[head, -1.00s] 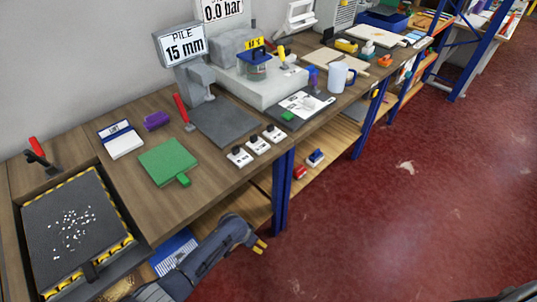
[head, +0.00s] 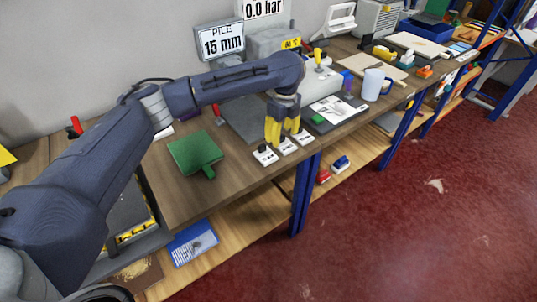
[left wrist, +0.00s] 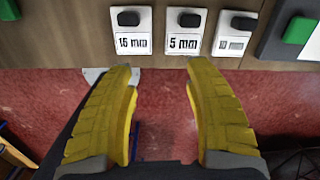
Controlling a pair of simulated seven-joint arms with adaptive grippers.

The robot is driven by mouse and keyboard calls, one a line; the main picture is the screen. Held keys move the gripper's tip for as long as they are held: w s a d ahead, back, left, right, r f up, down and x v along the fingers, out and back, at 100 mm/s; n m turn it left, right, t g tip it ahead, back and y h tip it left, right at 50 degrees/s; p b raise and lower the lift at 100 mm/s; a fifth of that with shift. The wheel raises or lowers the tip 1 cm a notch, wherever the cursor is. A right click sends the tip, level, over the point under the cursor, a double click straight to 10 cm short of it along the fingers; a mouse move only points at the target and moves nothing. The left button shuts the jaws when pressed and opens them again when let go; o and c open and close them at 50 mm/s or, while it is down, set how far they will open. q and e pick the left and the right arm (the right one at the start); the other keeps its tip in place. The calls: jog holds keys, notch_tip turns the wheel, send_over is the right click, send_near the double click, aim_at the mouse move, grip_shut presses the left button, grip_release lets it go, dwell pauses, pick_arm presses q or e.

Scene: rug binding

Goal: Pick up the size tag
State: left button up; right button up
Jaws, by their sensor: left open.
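Three white size tags with black grips lie in a row near the table's front edge. In the left wrist view they are the 15 mm tag (left wrist: 132,42) at left, the 5 mm tag (left wrist: 184,43) in the middle and a tag that seems to read 10 mm (left wrist: 232,44) at right. In the head view they show as left (head: 265,157), middle (head: 287,148) and right (head: 303,138) tags. My left gripper (head: 281,138) points down above the row, open and empty. Its yellow fingertips (left wrist: 161,68) appear below the 15 mm and 5 mm tags in the wrist view.
A display (head: 222,43) reads PILE 15 mm. A green pad (head: 195,153) lies left of the tags. A dark board with a paper sheet (head: 336,110) and a mug (head: 373,84) stand to the right. Open floor lies beyond the front edge.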

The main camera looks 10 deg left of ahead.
pick_arm(q)
jog(key=m, duration=0.1)
send_near(262, 145)
jog(key=shift+g, duration=0.3)
jog(key=f, duration=1.1)
jog(key=shift+w+a, duration=0.1)
jog(key=shift+w, duration=0.1)
jog(key=shift+o, duration=0.2)
grip_shut()
dwell(0.4)
